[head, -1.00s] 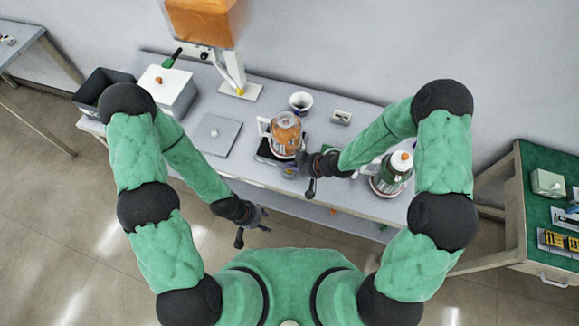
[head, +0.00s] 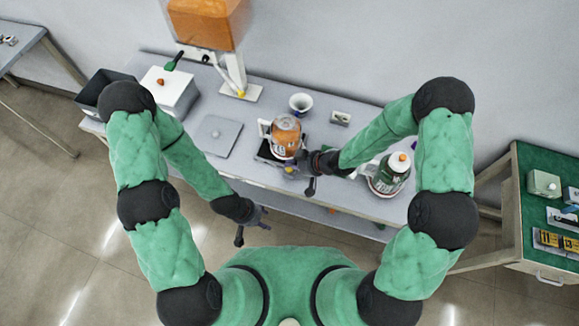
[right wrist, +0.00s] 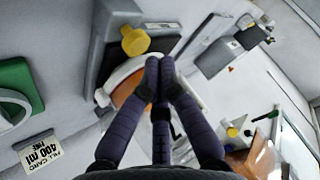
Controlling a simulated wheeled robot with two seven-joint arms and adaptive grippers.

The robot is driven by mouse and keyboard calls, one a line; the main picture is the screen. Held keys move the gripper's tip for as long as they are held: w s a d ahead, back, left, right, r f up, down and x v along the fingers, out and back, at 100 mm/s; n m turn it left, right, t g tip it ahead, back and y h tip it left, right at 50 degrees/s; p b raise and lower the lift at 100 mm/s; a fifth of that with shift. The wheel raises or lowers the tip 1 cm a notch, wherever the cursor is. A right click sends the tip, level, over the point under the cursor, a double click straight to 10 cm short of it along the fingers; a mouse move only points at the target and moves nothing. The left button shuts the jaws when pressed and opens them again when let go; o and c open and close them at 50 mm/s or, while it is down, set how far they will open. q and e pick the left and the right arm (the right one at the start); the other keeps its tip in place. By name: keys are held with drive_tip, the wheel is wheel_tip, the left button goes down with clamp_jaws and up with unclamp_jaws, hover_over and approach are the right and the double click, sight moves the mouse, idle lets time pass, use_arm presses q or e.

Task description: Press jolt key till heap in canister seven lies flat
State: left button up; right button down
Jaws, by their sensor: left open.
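A clear canister (head: 286,138) with orange contents and a white handle stands on a dark low base (head: 266,152) at the table's front. Its label is too small to read, and I cannot tell whether its contents lie flat. My right gripper (head: 296,171) is at the front right of that base, close to a small key area. In the right wrist view its fingertips (right wrist: 154,75) meet, with nothing visible between them. A yellow knob (right wrist: 135,41) shows just beyond them; I cannot tell if they touch it. My left gripper (head: 255,224) is open and empty in front of the table.
A card (right wrist: 40,149) reads 400 ml.

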sight(292, 169)
drive_tip(key=shift+r, duration=0.1)
wheel_tip(292, 169, up, 5)
drive_tip(key=p, duration=0.4)
drive_tip(key=shift+p, duration=0.35)
idle(0.6)
drive_tip(key=s+d+f+m+g+h, duration=0.2)
drive_tip(key=s+d+f+m, duration=0.35)
drive_tip(key=s, duration=0.45)
drive_tip(key=s+d+f+m+g+h, duration=0.2)
drive_tip(key=s+d+f+m, duration=0.35)
drive_tip(key=s, duration=0.45)
wheel_tip(292, 169, down, 9)
drive_tip(key=w+a+b, duration=0.1)
drive_tip(key=w+b, duration=0.1)
drive_tip(key=b, duration=1)
drive_tip(key=shift+w+a+n, duration=0.2)
drive_tip(key=shift+a+n, duration=0.2)
